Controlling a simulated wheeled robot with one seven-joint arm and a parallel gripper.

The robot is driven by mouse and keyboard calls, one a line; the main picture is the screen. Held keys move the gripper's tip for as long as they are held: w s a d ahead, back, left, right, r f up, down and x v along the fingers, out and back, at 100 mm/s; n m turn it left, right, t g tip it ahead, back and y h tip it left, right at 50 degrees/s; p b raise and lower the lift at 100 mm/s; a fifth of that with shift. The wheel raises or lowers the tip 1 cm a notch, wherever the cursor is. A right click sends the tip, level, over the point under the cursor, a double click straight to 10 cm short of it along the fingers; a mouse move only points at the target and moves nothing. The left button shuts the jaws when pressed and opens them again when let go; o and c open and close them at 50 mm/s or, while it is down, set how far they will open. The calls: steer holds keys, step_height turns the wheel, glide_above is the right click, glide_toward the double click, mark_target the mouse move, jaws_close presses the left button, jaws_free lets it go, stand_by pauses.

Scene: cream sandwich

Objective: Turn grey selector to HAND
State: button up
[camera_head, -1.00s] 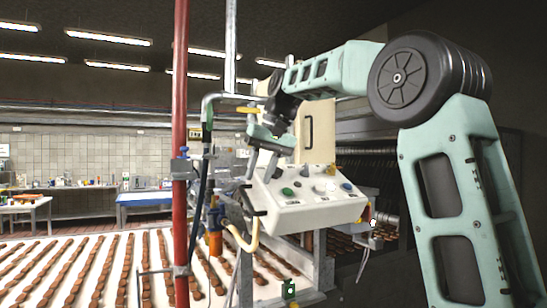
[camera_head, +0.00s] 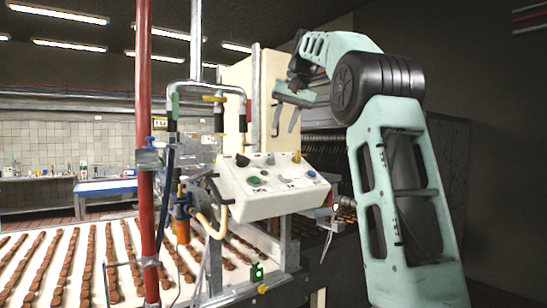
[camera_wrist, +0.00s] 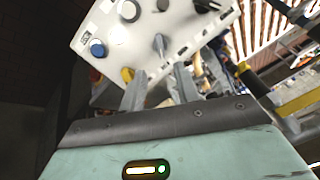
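The white control panel (camera_head: 262,207) has a sloped face with several knobs and buttons. The grey selector (camera_wrist: 160,45) is a pointed lever knob in the wrist view, between a yellow knob (camera_wrist: 127,74) and a black knob (camera_wrist: 205,6). In the head view the grey selector (camera_head: 270,160) is small and its label cannot be read. My gripper (camera_head: 286,125) hangs above the panel's back edge, apart from it. In the wrist view my gripper (camera_wrist: 159,71) has its two fingers spread and nothing between them; the selector shows just beyond the tips.
A blue button (camera_wrist: 98,48) sits near the grey selector. A red post (camera_head: 143,150) and hoses (camera_head: 210,225) stand left of the panel. A conveyor (camera_head: 75,280) with rows of brown biscuits runs at lower left. A cream cabinet (camera_head: 238,80) stands behind the panel.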

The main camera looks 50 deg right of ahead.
mark_target(274, 154)
steer(key=x, duration=1)
steer(key=c, duration=0.6)
